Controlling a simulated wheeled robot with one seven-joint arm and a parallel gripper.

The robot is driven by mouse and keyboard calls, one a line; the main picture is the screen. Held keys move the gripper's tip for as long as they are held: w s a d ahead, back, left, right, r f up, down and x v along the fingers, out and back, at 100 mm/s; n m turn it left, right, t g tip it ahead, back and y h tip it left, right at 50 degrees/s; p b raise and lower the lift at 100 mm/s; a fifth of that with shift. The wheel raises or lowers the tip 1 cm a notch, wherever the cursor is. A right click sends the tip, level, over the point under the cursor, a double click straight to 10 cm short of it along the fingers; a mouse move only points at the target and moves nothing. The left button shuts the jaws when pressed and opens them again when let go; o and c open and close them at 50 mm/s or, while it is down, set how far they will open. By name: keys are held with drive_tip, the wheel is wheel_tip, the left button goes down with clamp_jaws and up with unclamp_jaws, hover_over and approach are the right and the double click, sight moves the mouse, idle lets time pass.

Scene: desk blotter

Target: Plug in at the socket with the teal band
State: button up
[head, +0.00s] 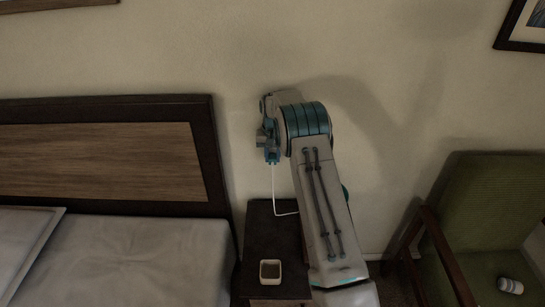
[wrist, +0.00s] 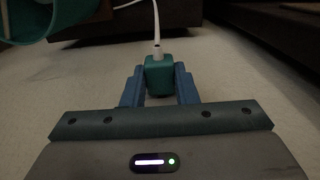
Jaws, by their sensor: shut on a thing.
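My gripper (head: 268,146) is near the wall above the nightstand, in the middle of the head view. It is shut on a small teal plug block (wrist: 159,76), seen between the blue fingers in the wrist view. A white cable (wrist: 156,22) leaves the block at its far end. In the head view the cable (head: 273,185) hangs from the gripper down to the nightstand, then bends right behind my arm. I see no socket and no teal band on the wall in either view; my arm hides part of the wall.
A dark nightstand (head: 262,235) stands below the gripper with a small square cup (head: 270,271) on it. A bed with a dark headboard (head: 215,150) is at left. Wall pictures hang above.

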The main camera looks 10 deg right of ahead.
sight(273, 156)
drive_tip(key=o, duration=1.1)
drive_tip(key=shift+w, duration=0.15)
drive_tip(key=shift+c, duration=0.2)
wheel_tip(273, 156, up, 14)
drive_tip(key=b, duration=0.1)
drive_tip(key=shift+b, duration=0.35)
